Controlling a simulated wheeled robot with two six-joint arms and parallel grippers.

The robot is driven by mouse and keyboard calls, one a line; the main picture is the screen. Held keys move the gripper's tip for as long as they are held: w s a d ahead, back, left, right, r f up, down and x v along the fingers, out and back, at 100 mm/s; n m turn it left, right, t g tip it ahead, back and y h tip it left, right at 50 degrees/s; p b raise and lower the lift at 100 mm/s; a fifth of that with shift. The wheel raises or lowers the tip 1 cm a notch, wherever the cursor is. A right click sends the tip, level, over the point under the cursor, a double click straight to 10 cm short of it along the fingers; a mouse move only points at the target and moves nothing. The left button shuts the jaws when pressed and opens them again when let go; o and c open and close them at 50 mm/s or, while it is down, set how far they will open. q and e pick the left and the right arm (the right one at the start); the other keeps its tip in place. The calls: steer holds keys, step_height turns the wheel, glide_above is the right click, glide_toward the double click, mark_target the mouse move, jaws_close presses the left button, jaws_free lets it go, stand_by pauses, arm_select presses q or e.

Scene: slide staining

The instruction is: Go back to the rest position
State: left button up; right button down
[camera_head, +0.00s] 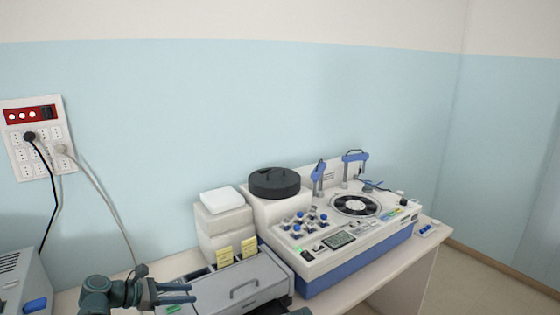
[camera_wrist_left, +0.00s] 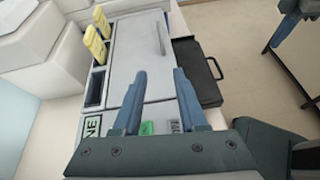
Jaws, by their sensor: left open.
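My left gripper (camera_head: 190,293) is at the lower left of the head view, in front of the grey lidded box. Its two blue-grey fingers are apart, with nothing between them. In the left wrist view the open fingers (camera_wrist_left: 160,75) show over the grey box (camera_wrist_left: 138,42), and I cannot tell whether they touch it. A dark teal part of my right arm (camera_wrist_left: 290,20) shows at the upper right of the left wrist view; its jaw opening is not clear.
The grey box (camera_head: 240,285) has a lid handle and two yellow-topped items (camera_head: 225,256) in slots. A white-and-blue machine (camera_head: 340,245) stands right of it. White blocks (camera_head: 225,228) stand behind. A black tray (camera_wrist_left: 200,80) lies beside the box. The wall socket panel (camera_head: 38,150) has cables.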

arm_select(q)
steer(key=d+f+m+g, duration=0.1)
steer(key=d, duration=0.1)
steer(key=s+d+f+m+g, duration=0.1)
steer(key=d+f+m, duration=0.1)
steer(key=d, duration=0.1)
steer(key=s+d+f+m+g+y, duration=0.1)
steer(key=d+m, duration=0.1)
steer(key=shift+s+d+f, duration=0.2)
steer(key=shift+s+d, duration=0.05)
steer(key=shift+d, duration=0.05)
steer(key=s+d+f+m+g+y, duration=0.1)
steer(key=s+d+f+m+y, duration=0.2)
steer(key=m, duration=0.4)
steer(key=s+d+f+m+g+y, duration=0.1)
steer(key=s+d+f+m+y, duration=0.2)
steer(key=s+m, duration=0.4)
steer(key=s+d+f+m+g+y+b, duration=0.1)
steer(key=s+d+f+m+g+y, duration=0.1)
steer(key=s+d+m+y, duration=0.3)
steer(key=d+f+m, duration=0.1)
steer(key=m, duration=0.2)
steer(key=shift+d, duration=0.4)
